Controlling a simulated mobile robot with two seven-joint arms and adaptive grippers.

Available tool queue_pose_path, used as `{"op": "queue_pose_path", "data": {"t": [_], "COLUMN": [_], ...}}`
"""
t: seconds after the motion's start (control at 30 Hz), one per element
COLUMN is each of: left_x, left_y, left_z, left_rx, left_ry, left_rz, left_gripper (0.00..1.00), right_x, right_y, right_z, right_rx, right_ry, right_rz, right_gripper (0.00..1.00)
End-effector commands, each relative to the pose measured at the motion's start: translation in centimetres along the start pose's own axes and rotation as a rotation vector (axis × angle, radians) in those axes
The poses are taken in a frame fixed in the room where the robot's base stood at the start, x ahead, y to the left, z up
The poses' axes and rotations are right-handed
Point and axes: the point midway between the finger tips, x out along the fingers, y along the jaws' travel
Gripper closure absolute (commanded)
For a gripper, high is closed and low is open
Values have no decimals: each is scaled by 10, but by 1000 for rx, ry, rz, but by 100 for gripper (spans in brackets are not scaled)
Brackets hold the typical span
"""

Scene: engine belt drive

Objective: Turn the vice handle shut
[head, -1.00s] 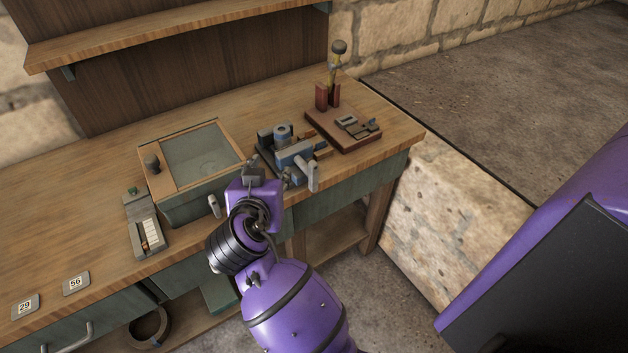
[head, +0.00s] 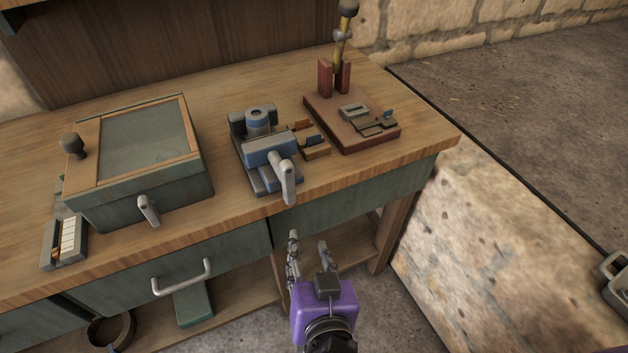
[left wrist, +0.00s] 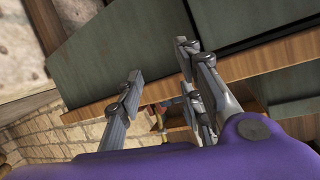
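The vice (head: 262,153) is a blue and grey block on the bench top, near the front edge. Its light grey handle (head: 287,183) sits on the front face and points down towards the bench's front edge. My left gripper (head: 308,243) is in front of the bench, below and slightly right of the handle, apart from it. Its two fingers are spread with nothing between them. The left wrist view also shows the open fingers (left wrist: 160,92) before the green drawer fronts; I cannot make out the handle there. My right gripper is not in view.
A green box with a glass lid (head: 140,145) and a small front crank (head: 148,210) stands left of the vice. A red-brown base (head: 345,137) with an upright lever (head: 343,40) is at the right. A drawer pull (head: 182,278) juts out below the bench top (head: 225,225).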

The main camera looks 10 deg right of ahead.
Motion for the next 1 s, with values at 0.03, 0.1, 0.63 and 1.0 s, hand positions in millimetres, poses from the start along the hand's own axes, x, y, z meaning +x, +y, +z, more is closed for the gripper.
{"op": "queue_pose_path", "data": {"t": [0.03,0.1,0.63,1.0], "left_x": [-2,-12,-22,18], "left_y": [0,-8,-48,-60], "left_z": [-23,-57,-134,-143], "left_rx": [-34,-86,-235,-233], "left_ry": [62,145,338,333], "left_rz": [-52,-130,-300,-296], "left_gripper": [66,66,66,66], "right_x": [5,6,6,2], "right_y": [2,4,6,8], "right_z": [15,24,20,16], "right_rx": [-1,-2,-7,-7], "right_ry": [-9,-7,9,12], "right_rz": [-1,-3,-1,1], "right_gripper": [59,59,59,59]}}
